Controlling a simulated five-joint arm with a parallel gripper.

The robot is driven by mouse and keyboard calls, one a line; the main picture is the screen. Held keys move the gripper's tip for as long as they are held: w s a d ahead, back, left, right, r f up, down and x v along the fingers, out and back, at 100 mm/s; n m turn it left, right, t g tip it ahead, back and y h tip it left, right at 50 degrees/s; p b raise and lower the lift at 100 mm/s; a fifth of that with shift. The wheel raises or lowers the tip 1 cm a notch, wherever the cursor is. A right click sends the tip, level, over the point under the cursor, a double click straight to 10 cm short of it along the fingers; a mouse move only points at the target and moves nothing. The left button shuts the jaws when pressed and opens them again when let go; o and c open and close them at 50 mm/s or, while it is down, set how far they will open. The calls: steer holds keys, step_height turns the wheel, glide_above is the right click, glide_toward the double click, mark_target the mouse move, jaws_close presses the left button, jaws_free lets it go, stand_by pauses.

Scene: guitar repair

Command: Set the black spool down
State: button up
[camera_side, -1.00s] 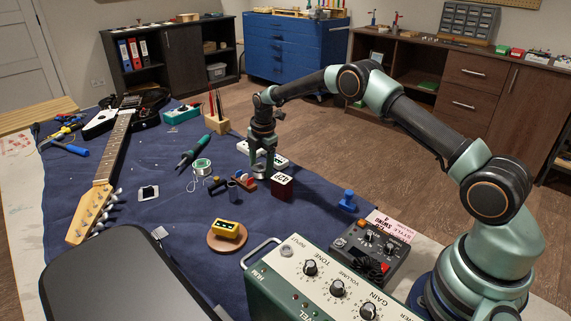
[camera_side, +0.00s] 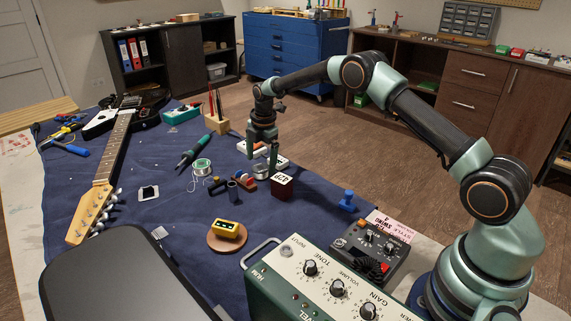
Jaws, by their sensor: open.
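My gripper (camera_side: 262,154) is open, its fingers pointing down over the middle of the blue mat (camera_side: 150,210). A small round grey tin-like thing (camera_side: 261,171) sits on the mat just below and between the fingers, and nothing shows held. A dark upright cylinder (camera_side: 233,189) stands on the mat to the lower left of the gripper. A small dark piece (camera_side: 216,186) lies left of it. I cannot tell for sure which of these is the black spool.
A dark red box (camera_side: 282,186) stands close to the right of the gripper. A solder reel (camera_side: 202,167), a red-and-wood tool (camera_side: 249,183) and a white strip (camera_side: 272,160) are nearby. The amplifier (camera_side: 320,280) fills the front.

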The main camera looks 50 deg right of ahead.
mark_target(265, 170)
steer(key=s+a+r+m+t, duration=0.15)
steer(key=s+r, duration=0.25)
steer(key=r, duration=0.5)
steer(key=s+a+r+m, duration=0.1)
steer(key=s+r+m, duration=0.2)
steer(key=r, duration=0.7)
steer(key=s+a+r+m+t, duration=0.1)
steer(key=s+r+m, duration=0.25)
steer(key=s, duration=0.35)
steer(key=s+a+r+m+t, duration=0.1)
steer(key=s+a+r+m, duration=0.1)
steer(key=s+m, duration=0.4)
steer(key=s+f+m, duration=0.3)
steer(key=s+m, duration=0.2)
steer(key=s, duration=0.5)
steer(key=shift+s+a+f, duration=0.15)
steer(key=shift+s+a, duration=0.1)
steer(key=shift+a, duration=0.15)
